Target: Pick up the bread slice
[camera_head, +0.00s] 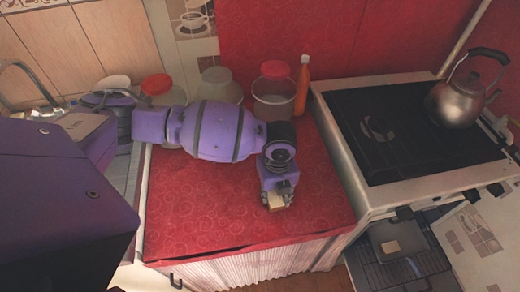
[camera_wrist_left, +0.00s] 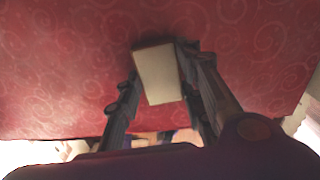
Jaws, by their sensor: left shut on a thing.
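A small pale bread slice (camera_wrist_left: 158,74) is between the fingers of my left gripper (camera_wrist_left: 160,85) in the left wrist view. In the head view my left gripper (camera_head: 276,196) points down over the front right part of the red counter, shut on the bread slice (camera_head: 276,202). The slice is close to the red oilcloth (camera_head: 205,205); I cannot tell whether it touches the cloth. My right gripper is not clearly seen in either view.
Several jars, one a glass jar with a red lid (camera_head: 275,85), and an orange bottle (camera_head: 302,85) stand along the back of the counter. A stove (camera_head: 405,130) with a metal kettle (camera_head: 457,100) is at right. The counter's middle front is clear.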

